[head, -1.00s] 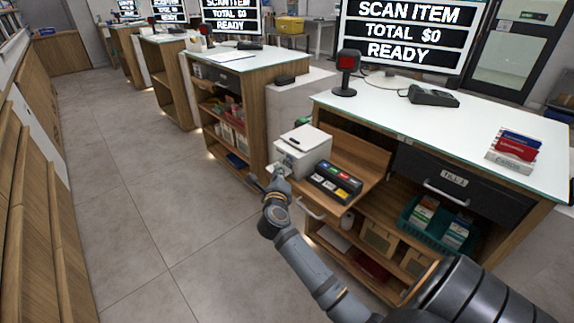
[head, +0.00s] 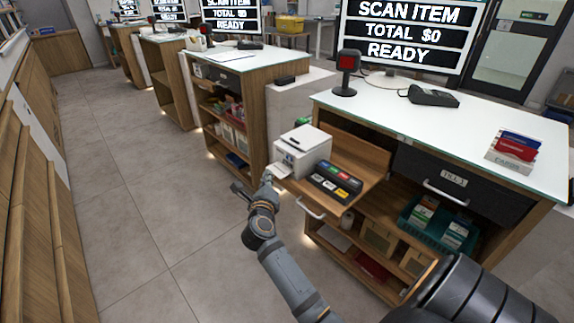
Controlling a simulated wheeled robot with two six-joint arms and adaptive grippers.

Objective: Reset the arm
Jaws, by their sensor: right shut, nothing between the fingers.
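My right arm reaches up from the lower right, and my right gripper (head: 250,192) is at its far end. The gripper is shut and empty, over the open floor just left of the pulled-out drawer (head: 372,172). The finger shapes are small and hard to make out. It stands apart from the white printer (head: 302,152) in the drawer. My left gripper is not in view.
A white-topped counter (head: 480,125) carries a scanner (head: 346,75), a card terminal (head: 432,96) and stacked boxes (head: 512,150). A tray of coloured packs (head: 335,182) lies in the drawer. The tiled floor (head: 130,200) on the left is clear.

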